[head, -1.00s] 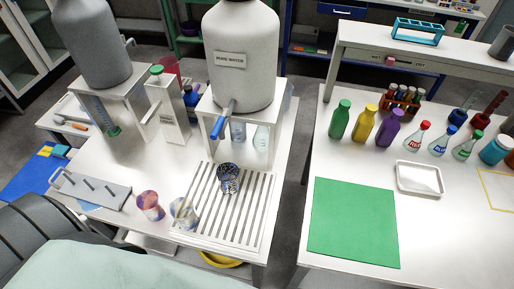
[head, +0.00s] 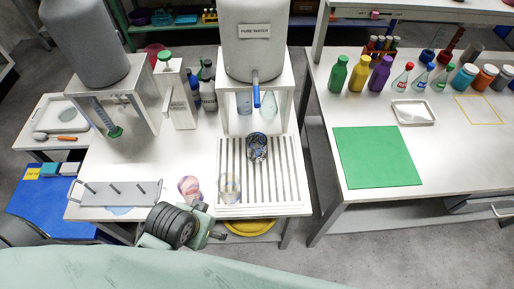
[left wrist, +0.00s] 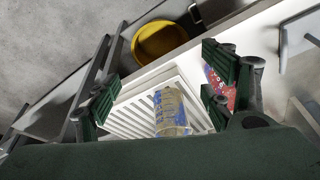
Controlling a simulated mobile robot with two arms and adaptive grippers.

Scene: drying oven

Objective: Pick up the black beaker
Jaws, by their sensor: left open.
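The black beaker (head: 257,147), dark with a blue-white pattern, stands upright on the slatted white drain rack under the water tank's spout. A clear beaker with yellowish and blue tints (head: 230,187) stands at the rack's front left; a pink and purple beaker (head: 189,188) stands left of the rack. My left gripper (head: 208,222) is at the table's front edge, in front of these two and apart from the black beaker. In the left wrist view its open jaws (left wrist: 163,88) frame the clear beaker (left wrist: 171,110) without visible contact. I cannot make out the black beaker there.
The pure water tank (head: 250,50) and its blue-handled spout (head: 256,92) overhang the rack's back. A grey pegged plate (head: 115,194) lies left. A yellow bowl (head: 250,227) sits below the table edge. A gap separates the right table with its green mat (head: 377,157).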

